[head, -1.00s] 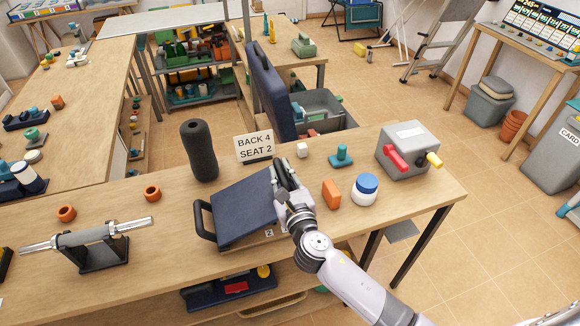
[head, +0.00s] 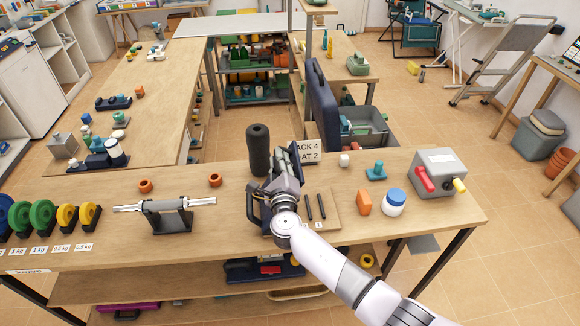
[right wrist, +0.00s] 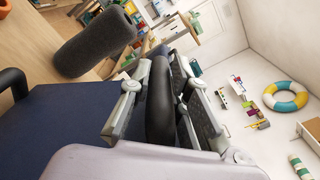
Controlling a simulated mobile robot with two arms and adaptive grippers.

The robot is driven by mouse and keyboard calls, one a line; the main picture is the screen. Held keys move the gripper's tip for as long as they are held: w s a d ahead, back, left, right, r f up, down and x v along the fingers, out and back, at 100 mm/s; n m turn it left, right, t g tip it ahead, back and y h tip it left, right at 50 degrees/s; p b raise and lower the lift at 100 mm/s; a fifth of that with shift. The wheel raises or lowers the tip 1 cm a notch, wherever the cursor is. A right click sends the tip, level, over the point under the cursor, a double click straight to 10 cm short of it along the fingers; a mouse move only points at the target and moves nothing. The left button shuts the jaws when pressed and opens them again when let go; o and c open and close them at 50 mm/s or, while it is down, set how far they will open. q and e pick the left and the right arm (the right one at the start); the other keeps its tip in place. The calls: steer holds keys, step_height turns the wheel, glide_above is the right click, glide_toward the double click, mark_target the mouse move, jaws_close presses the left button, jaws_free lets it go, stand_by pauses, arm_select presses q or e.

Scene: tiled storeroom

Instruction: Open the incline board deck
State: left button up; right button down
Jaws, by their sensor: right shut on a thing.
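The incline board stands on the workbench. Its wooden base (head: 334,222) is bare on the right, with two dark bars on it. The dark blue deck (head: 266,214) is tilted up from the base, mostly hidden behind my right arm; its black side handle (head: 252,207) shows at the left. My right gripper (head: 286,163) is shut on a black grip bar (right wrist: 160,103) at the deck's edge. In the right wrist view the fingers lie on both sides of this bar, and the blue deck (right wrist: 48,130) fills the lower left. My left gripper is out of view.
A black foam roller (head: 259,150) stands close behind the board. A sign (head: 310,150), partly covered by my gripper, is beside it. An orange block (head: 364,203), a blue-lidded jar (head: 394,203) and a grey box (head: 437,172) stand right. A dumbbell bar on a stand (head: 167,216) is left.

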steer(key=shift+w+a+r+n, duration=0.1)
steer(key=shift+a+r+n, duration=0.2)
steer(key=shift+a, duration=0.15)
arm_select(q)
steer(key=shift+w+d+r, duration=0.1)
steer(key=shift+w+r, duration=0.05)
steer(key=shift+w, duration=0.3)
arm_select(e)
steer(key=c, duration=1.5)
jaws_free()
steer(key=shift+f, duration=0.15)
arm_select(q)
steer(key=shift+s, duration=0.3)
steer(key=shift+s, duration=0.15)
arm_select(e)
steer(key=s, duration=1.2)
steer(key=shift+d, duration=0.15)
